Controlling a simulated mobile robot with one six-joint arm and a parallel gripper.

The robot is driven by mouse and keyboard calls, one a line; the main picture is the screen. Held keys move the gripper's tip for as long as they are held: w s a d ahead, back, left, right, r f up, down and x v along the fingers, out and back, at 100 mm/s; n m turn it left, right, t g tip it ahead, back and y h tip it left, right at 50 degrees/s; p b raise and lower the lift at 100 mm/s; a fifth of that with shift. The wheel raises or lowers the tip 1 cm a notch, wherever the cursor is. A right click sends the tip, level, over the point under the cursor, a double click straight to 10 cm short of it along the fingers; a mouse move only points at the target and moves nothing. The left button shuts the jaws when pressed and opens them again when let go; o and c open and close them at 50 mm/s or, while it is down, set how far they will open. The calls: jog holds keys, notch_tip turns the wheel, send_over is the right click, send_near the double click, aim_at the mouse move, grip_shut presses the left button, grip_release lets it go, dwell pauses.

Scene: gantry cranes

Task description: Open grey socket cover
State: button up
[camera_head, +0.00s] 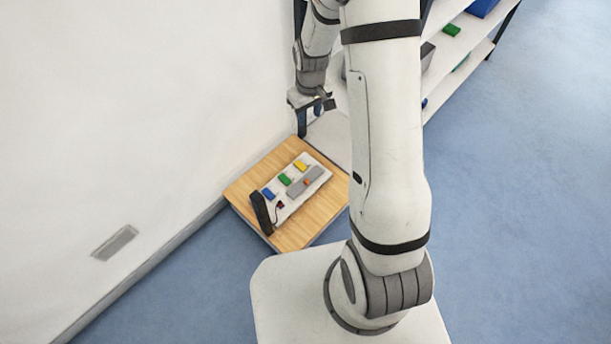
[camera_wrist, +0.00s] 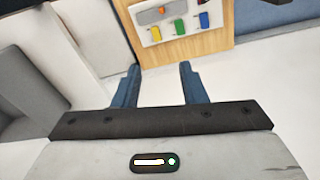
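A long grey piece (camera_head: 315,174), apparently the grey socket cover, lies on a white panel (camera_head: 281,213) on a wooden-topped stand. A small orange part sits at its middle. The grey piece also shows at the top of the wrist view (camera_wrist: 147,16). Beside it on the panel are yellow (camera_head: 300,165), green (camera_head: 285,179) and blue (camera_head: 268,194) blocks. My gripper (camera_wrist: 159,67) is open and empty, its two blue fingers apart. In the head view my gripper (camera_head: 309,121) is beyond the stand's far edge, clear of the panel. Whether the cover is closed is too small to tell.
The wooden stand (camera_head: 325,213) is close to the white wall (camera_head: 110,110). A black upright box (camera_head: 260,212) stands at the panel's near end. A shelf (camera_head: 460,45) with coloured items is at the back right. Blue floor on the right is clear.

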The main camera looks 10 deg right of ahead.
jog(key=n+b, duration=0.1)
jog(key=b, duration=0.4)
send_over(307, 180)
notch_tip(307, 180, down, 19)
jog(key=shift+n+g, duration=0.5)
jog(key=shift+n, duration=0.2)
notch_tip(307, 180, down, 20)
jog(key=b, duration=0.5)
jog(key=shift+a+f, duration=0.1)
jog(key=shift+f, duration=0.15)
jog(key=shift+c, duration=0.4)
grip_shut()
